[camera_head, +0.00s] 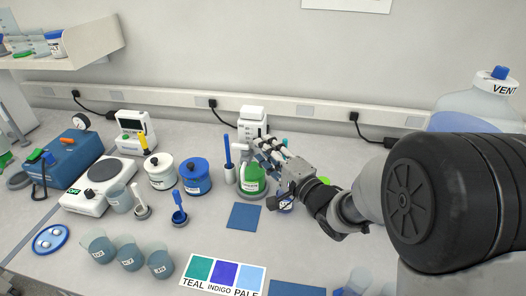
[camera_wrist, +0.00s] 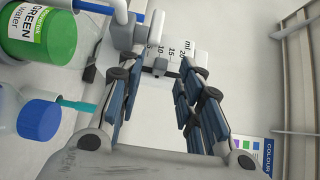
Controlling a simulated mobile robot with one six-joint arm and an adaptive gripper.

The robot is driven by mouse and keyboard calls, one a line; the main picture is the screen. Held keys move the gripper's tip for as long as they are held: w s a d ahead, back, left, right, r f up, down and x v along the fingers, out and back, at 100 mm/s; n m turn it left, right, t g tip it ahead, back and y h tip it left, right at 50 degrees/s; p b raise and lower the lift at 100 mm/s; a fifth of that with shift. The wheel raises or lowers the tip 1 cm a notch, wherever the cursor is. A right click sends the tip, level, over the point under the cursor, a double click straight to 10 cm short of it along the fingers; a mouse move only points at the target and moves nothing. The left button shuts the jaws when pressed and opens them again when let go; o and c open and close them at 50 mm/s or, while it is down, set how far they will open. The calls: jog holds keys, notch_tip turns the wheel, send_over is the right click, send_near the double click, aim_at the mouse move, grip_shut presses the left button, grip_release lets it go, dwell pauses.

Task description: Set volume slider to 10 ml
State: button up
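The white dispenser (camera_head: 252,124) stands on the green water bottle (camera_head: 253,180), behind my gripper in the head view. In the wrist view its scale (camera_wrist: 174,50) shows ml marks including 10, 15 and 20. A small grey-and-dark slider piece (camera_wrist: 160,68) sits beside the scale, near the 10 mark; its exact setting is not readable. The green water bottle (camera_wrist: 40,35) lies left of my fingers in the wrist view. My gripper (camera_wrist: 157,80) is open, with the slider piece visible between and just beyond its fingertips. In the head view my gripper (camera_head: 266,152) reaches the dispenser from the right.
A blue-capped bottle (camera_wrist: 38,120) is close to my left finger in the wrist view. A blue pot (camera_head: 196,178) and a white pot (camera_head: 160,172) stand left of the dispenser. A blue mat (camera_head: 244,216) lies bare in front.

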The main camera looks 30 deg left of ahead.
jog(key=shift+x, duration=0.9)
grip_shut()
